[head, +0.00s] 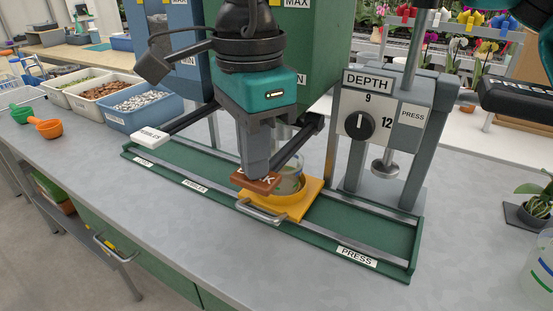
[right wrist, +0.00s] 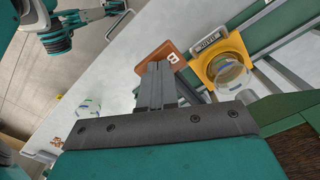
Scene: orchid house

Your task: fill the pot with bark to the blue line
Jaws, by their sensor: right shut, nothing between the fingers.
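The clear pot (head: 290,183) stands in the yellow carriage (head: 303,208) on the green rail, partly hidden behind my right gripper. In the right wrist view the pot (right wrist: 233,76) sits in the carriage (right wrist: 206,66); its fill level and blue line are too small to make out. My right gripper (head: 257,172) is shut and empty, its fingertips at the brown bark paddle (head: 250,187), just left of the pot. In the right wrist view they overlap this paddle (right wrist: 157,50); I cannot tell whether they touch it.
The green hopper (head: 318,60) stands behind my right gripper. A white pebbles paddle (head: 150,138) is to the left. The depth press (head: 380,130) stands right. Bins (head: 140,105) and scoops (head: 47,127) are far left. A clear container (head: 540,268) stands at the right edge.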

